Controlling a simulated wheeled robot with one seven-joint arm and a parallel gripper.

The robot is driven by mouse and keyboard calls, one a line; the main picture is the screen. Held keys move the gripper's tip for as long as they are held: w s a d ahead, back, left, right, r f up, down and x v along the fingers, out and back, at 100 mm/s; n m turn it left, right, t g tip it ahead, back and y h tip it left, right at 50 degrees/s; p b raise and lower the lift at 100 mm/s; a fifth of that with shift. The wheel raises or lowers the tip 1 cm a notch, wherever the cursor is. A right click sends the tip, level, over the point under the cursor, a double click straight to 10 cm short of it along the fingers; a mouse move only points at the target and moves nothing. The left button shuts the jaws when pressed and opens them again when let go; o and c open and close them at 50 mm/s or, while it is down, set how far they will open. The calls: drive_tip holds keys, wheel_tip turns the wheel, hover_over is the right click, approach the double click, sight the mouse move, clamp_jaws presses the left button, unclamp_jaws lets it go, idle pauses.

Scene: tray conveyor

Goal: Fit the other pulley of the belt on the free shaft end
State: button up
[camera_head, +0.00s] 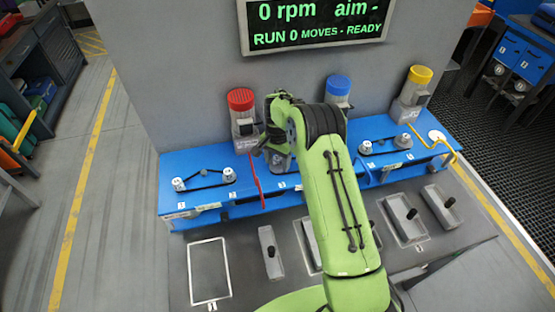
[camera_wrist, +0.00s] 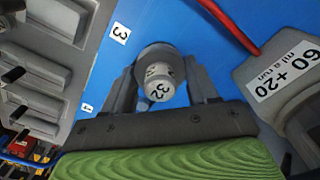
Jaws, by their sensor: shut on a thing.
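In the wrist view my gripper (camera_wrist: 163,84) is shut on a grey pulley (camera_wrist: 159,90) marked 32, with one finger on each side of it. A darker round part shows behind the pulley, over the blue bench (camera_wrist: 190,35) near label 3. I cannot tell whether the pulley is on a shaft or above one. No belt or free shaft end shows clearly there. In the head view my arm hides most of the gripper and the middle of the bench. A black belt (camera_head: 204,186) joins two pulleys at the left, and another belt (camera_head: 385,151) joins two at the right.
Units with red (camera_head: 240,99), blue (camera_head: 339,85) and yellow (camera_head: 420,75) caps stand along the back. A red cable (camera_wrist: 229,26) runs near my gripper. Grey trays (camera_head: 441,205) with black handles lie in front. The display (camera_head: 315,24) reads 0 rpm.

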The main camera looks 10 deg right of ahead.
sight(278, 158)
drive_tip(key=shift+f+b, duration=0.65)
drive_tip(key=shift+f, duration=0.25)
drive_tip(key=o, duration=1.2)
wheel_tip(278, 158, up, 16)
drive_tip(key=shift+p, duration=0.4)
drive_tip(key=shift+f, duration=0.1)
